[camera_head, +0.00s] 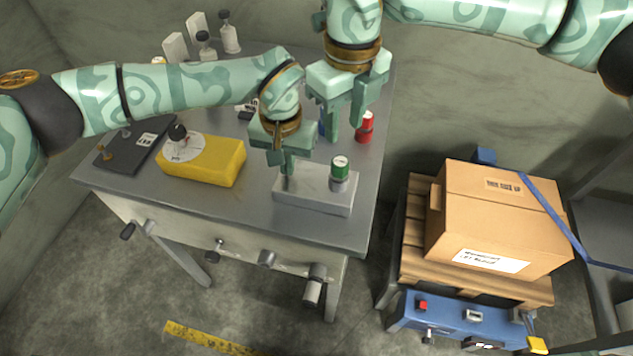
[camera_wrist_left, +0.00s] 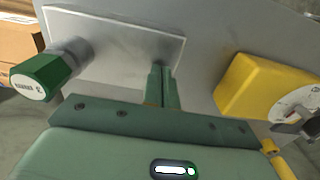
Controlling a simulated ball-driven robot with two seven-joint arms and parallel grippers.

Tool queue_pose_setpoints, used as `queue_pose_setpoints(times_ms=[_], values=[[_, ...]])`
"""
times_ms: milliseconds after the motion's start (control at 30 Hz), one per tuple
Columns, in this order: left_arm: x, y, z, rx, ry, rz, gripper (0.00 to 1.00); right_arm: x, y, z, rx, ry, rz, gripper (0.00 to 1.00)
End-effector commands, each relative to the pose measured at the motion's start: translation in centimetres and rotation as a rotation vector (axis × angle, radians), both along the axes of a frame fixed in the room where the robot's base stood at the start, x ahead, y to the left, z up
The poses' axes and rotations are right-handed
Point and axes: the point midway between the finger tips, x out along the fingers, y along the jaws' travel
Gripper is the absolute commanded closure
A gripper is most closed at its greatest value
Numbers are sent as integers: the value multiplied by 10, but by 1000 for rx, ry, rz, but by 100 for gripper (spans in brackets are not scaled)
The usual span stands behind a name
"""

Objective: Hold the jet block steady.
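The jet block, a pale grey block (camera_head: 330,198), lies flat near the table's front right edge. A green-capped fitting (camera_head: 340,168) stands at its right end. In the left wrist view the block (camera_wrist_left: 110,38) and the green cap (camera_wrist_left: 42,77) are at the upper left. My left gripper (camera_head: 287,172) points down at the block's left end. Its fingers (camera_wrist_left: 162,88) are close together, with tips at the block; whether anything thin is between them is hidden. My right gripper (camera_head: 346,118) hangs higher and behind the block, fingers apart, nothing visible between them.
A yellow block (camera_head: 205,163) lies left of the jet block. A dark plate (camera_head: 128,150) is further left. A carton (camera_head: 497,215) sits on a pallet at right.

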Motion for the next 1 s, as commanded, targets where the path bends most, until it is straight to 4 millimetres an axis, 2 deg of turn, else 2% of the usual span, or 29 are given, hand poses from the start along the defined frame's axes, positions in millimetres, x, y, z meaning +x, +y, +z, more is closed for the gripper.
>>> queue_pose_setpoints(times_ms=[1000], values=[[0,0,-7,0,0,0,100,0,0,0,0,0,0,64]])
